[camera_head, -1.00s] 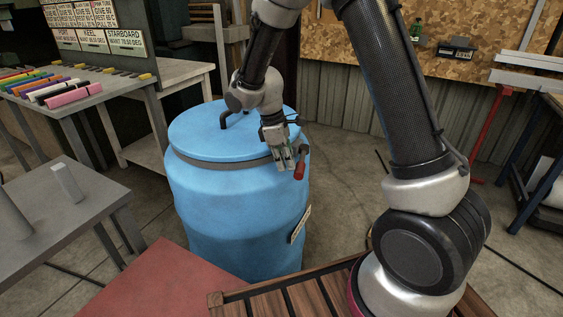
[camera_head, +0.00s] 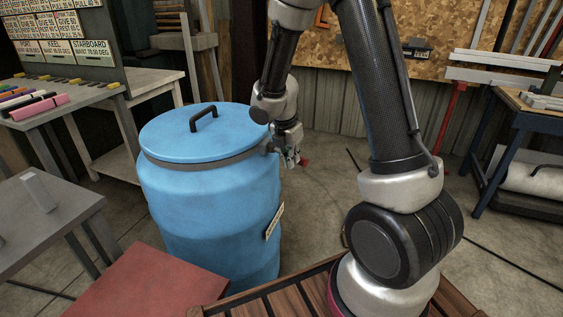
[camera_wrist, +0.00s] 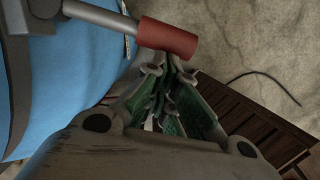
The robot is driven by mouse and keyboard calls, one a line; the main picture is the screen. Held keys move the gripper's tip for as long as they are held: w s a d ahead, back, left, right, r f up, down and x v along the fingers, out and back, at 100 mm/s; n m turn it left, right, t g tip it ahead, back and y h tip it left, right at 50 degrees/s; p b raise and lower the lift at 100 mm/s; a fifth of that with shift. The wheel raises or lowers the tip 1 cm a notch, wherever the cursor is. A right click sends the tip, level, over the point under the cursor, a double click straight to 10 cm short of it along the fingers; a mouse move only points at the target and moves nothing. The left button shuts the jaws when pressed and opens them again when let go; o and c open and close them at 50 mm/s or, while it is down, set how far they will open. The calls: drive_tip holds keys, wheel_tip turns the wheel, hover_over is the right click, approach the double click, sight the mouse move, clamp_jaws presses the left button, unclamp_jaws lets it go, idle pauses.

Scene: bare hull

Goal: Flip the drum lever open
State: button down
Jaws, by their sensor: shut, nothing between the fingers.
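The blue drum (camera_head: 208,215) stands left of my arm, its lid (camera_head: 170,140) on and a dark clamp band (camera_head: 215,163) round the rim. The lever's red grip (camera_head: 305,162) shows just right of my gripper (camera_head: 291,160), out from the drum's right side. In the wrist view the grey lever (camera_wrist: 100,14) sticks out from the drum wall and ends in the red grip (camera_wrist: 168,38). My gripper's fingertips (camera_wrist: 170,72) are together and empty, right beside the red grip; I cannot tell if they touch it. My gripper hides much of the lever in the head view.
A grey table (camera_head: 50,220) and a red surface (camera_head: 135,282) lie left and in front of the drum. A slatted wooden deck (camera_head: 285,297) lies below my arm. A blue-legged workbench (camera_head: 500,150) stands at right. The floor right of the drum is mostly clear.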

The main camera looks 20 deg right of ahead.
sight(301, 157)
drive_tip(key=shift+w+d+n+t, duration=0.15)
drive_tip(key=shift+w+d+n, duration=0.15)
drive_tip(key=shift+d+n, duration=0.5)
drive_tip(key=shift+w+d+n+t, duration=0.15)
drive_tip(key=shift+w+d+n, duration=0.15)
drive_tip(key=shift+d, duration=0.9)
drive_tip(key=shift+r, duration=0.1)
